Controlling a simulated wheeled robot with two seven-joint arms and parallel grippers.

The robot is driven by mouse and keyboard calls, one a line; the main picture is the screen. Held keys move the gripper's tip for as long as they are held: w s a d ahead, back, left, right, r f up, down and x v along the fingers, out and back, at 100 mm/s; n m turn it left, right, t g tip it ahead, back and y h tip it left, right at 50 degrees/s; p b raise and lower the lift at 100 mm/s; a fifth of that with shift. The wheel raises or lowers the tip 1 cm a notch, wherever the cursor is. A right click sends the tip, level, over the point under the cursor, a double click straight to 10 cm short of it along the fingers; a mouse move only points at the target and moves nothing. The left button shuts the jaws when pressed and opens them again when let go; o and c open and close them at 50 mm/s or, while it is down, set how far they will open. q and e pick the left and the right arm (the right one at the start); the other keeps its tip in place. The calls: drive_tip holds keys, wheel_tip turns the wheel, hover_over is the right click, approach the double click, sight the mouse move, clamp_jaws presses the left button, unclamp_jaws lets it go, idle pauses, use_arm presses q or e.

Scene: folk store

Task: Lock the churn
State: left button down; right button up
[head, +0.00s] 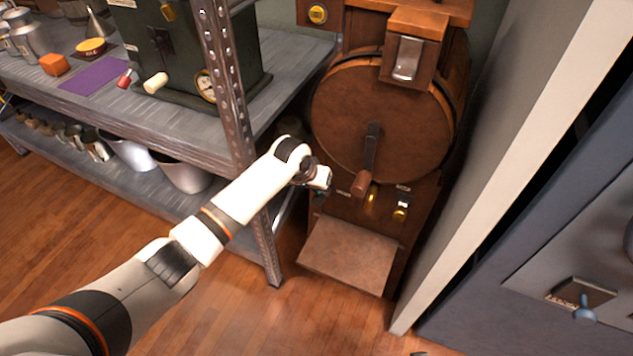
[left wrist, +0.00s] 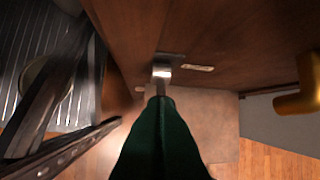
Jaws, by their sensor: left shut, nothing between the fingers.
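The churn is a round wooden drum (head: 340,115) in a wooden stand, with a crank (head: 371,150) hanging down its front. My left gripper (head: 322,184) is at the lower left of the churn's front, beside a small label (head: 343,193). In the left wrist view, my dark green fingers (left wrist: 160,108) are shut and empty. Their tips are at a small metal lever (left wrist: 162,71) on a dark plate, beside a label (left wrist: 197,68). I cannot tell whether they touch it. A second metal lever (head: 402,208) sits at the lower right of the front.
A wooden ledge (head: 350,255) juts out below. A metal shelf post (head: 227,90) stands close left of my arm. A pale wall panel (head: 490,150) stands right.

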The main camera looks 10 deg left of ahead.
sight(314, 202)
use_arm(q)
drive_tip(key=shift+s+a+f+t+h+p, duration=0.2)
drive_tip(key=shift+s+f+t+h+p, duration=0.1)
drive_tip(key=shift+s+f+t+p, duration=0.5)
drive_tip(key=shift+s+a+f+t+h, duration=0.1)
drive_tip(key=shift+s+f+t+h, duration=0.15)
drive_tip(key=shift+f+t, duration=0.25)
drive_tip(key=shift+s+a+f+t+h, duration=0.1)
drive_tip(key=shift+s+f+t+h, duration=0.15)
drive_tip(key=shift+t, duration=0.45)
use_arm(e)
drive_tip(key=s+f, duration=0.4)
drive_tip(key=f, duration=0.3)
use_arm(q)
drive_tip(key=shift+s+a+f+m+t+h+b, duration=0.15)
drive_tip(key=shift+f+t+h+b, duration=0.1)
drive_tip(key=shift+f+t+b, duration=0.45)
drive_tip(key=shift+s+d+f+m+t+h+b, duration=0.1)
drive_tip(key=shift+f+t+h+b, duration=0.2)
drive_tip(key=shift+f+t+b, duration=0.4)
drive_tip(key=shift+s+a+f+m+t+h+b, duration=0.15)
drive_tip(key=shift+f+t+h+b, duration=0.1)
drive_tip(key=shift+f+t+b, duration=0.45)
use_arm(e)
drive_tip(key=w+r, duration=0.2)
drive_tip(key=r, duration=0.5)
drive_tip(key=w+r, duration=0.3)
drive_tip(key=r, duration=0.4)
drive_tip(key=shift+w+t, duration=0.3)
